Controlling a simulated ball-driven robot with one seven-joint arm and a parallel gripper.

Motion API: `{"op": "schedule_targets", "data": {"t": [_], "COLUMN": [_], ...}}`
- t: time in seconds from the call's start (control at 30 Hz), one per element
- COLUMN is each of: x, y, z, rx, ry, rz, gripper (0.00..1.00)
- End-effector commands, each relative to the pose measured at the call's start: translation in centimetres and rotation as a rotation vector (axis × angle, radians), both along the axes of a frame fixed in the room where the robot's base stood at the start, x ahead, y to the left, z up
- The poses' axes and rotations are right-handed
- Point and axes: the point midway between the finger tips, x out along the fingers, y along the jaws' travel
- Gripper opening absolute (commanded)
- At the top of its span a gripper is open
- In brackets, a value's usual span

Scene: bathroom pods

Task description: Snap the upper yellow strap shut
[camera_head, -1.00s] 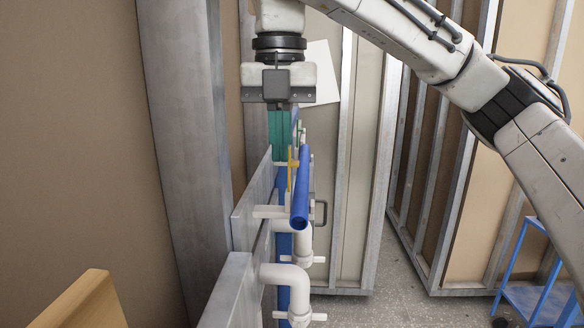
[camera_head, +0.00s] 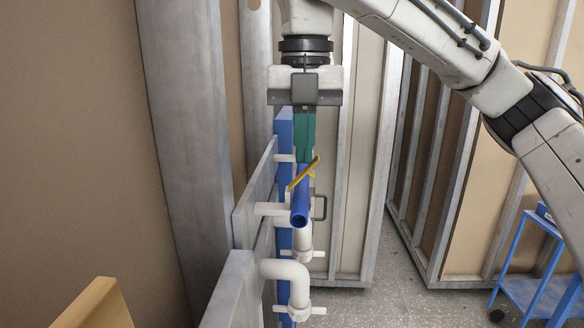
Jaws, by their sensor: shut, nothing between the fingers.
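The yellow strap (camera_head: 302,175) is a thin bar at the blue pipe. It stands tilted, its right end higher, and crosses over the top of the pipe without lying flat. The blue pipe (camera_head: 300,208) points toward me, its open end in front. My gripper (camera_head: 304,158) points down, its teal fingers shut and empty, just above and behind the strap. I cannot tell whether the fingertips touch the strap. The fingers hide the far part of the pipe.
Grey metal boards (camera_head: 256,190) stand left of the pipe. White elbow pipes (camera_head: 290,272) with valves sit below it, by a blue upright (camera_head: 284,130). A wooden piece (camera_head: 97,305) is at the lower left. A blue trolley (camera_head: 530,290) stands right on open floor.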

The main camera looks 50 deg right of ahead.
Motion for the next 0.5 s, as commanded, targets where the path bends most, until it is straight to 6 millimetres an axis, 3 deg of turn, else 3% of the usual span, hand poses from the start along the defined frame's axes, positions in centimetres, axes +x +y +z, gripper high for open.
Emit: {"op": "schedule_targets", "data": {"t": [0.5], "x": [-0.8], "y": [-0.5], "z": [-1.7], "rx": [0.001], "ry": [-0.001], "rz": [0.0], "gripper": [0.0]}}
